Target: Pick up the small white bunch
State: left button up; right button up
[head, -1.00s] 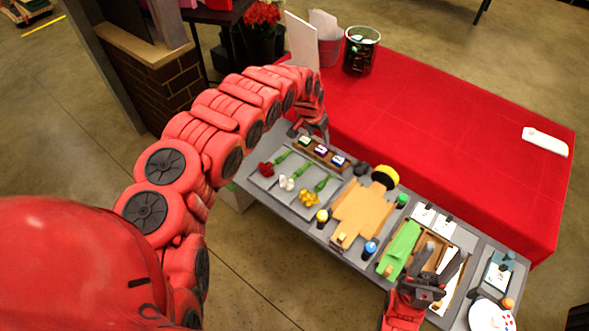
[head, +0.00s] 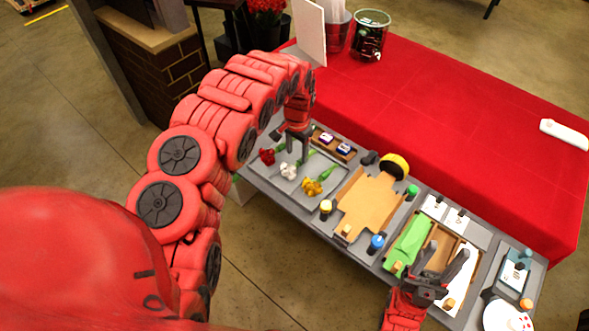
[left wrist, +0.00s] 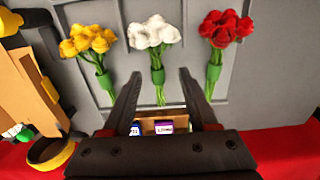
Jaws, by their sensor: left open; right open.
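The small white bunch (head: 288,171) lies on a grey tray (head: 277,188) between a red bunch (head: 267,156) and a yellow bunch (head: 312,187). In the left wrist view the white bunch (left wrist: 155,40) has its green-wrapped stems pointing toward my left gripper (left wrist: 157,78). That gripper is open, its two fingers on either side of the stem line. In the head view my left gripper (head: 296,158) hangs over the stem end and partly hides it. I cannot tell its exact height. My right gripper (head: 440,262) is open and empty over the right part of the station.
A wooden holder with small labelled blocks (head: 333,143) stands just behind the bunches. The red-covered table (head: 450,120) is behind.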

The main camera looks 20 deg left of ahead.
aim_at(300, 161)
pick_arm(q)
jog(key=shift+w+d+f+p, duration=0.1)
jog(key=shift+f+p, duration=0.25)
jog(key=shift+f, duration=0.05)
jog(key=f, duration=0.1)
jog(key=f+p, duration=0.1)
jog(key=f, duration=0.1)
jog(key=shift+w+d+f+p, duration=0.1)
jog(key=shift+d+f+p, duration=0.1)
jog(key=shift+d+p, duration=0.15)
jog(key=shift+a+f, duration=0.1)
jog(key=shift+f, duration=0.6)
grip_shut()
